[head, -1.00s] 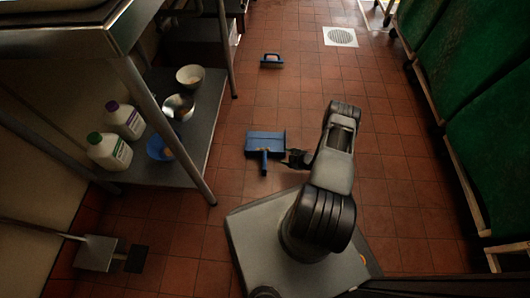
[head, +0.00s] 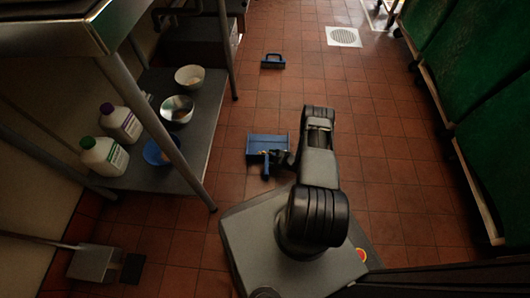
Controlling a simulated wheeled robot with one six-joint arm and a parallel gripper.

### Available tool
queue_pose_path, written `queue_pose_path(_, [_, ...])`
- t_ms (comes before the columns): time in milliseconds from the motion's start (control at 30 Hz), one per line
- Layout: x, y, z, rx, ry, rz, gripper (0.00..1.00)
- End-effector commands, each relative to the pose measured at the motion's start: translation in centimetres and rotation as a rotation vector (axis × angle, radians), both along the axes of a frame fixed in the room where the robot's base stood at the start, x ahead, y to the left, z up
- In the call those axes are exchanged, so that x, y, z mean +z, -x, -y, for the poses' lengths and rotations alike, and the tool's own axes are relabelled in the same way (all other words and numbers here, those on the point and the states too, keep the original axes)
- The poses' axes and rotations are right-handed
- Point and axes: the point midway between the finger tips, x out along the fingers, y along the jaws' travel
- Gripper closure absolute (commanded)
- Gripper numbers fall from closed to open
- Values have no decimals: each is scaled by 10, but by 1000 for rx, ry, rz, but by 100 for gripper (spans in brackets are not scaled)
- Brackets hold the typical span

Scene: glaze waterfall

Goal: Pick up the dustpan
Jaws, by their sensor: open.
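The blue dustpan (head: 262,143) lies on the red tiled floor in front of my base, its pan away from me and its short handle (head: 265,171) toward me. My gripper (head: 272,157) is at the dustpan's right side, close to where the handle meets the pan. It is dark and small in the picture, and it overlaps part of the dustpan. The jaws are open; whether a finger touches the handle cannot be told.
A blue-backed brush (head: 273,62) lies farther ahead. A metal shelf (head: 205,125) with bowls and bottles stands at left. A grey long-handled dustpan (head: 92,262) is at lower left. Green carts (head: 485,130) line the right. A floor drain (head: 343,37) is far ahead; the middle floor is clear.

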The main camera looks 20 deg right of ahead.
Motion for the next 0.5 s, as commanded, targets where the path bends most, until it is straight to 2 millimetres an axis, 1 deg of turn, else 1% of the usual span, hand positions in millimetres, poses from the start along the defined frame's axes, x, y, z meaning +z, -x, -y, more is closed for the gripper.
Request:
queue_pose_path(33, [-6, -2, -2, -2, 0, 0, 44])
queue_pose_path(100, [-10, -4, -4, -6, 0, 0, 44])
queue_pose_path(367, [-11, -5, -2, -15, 0, -1, 44])
queue_pose_path(500, [-11, -5, -2, -15, 0, -1, 56])
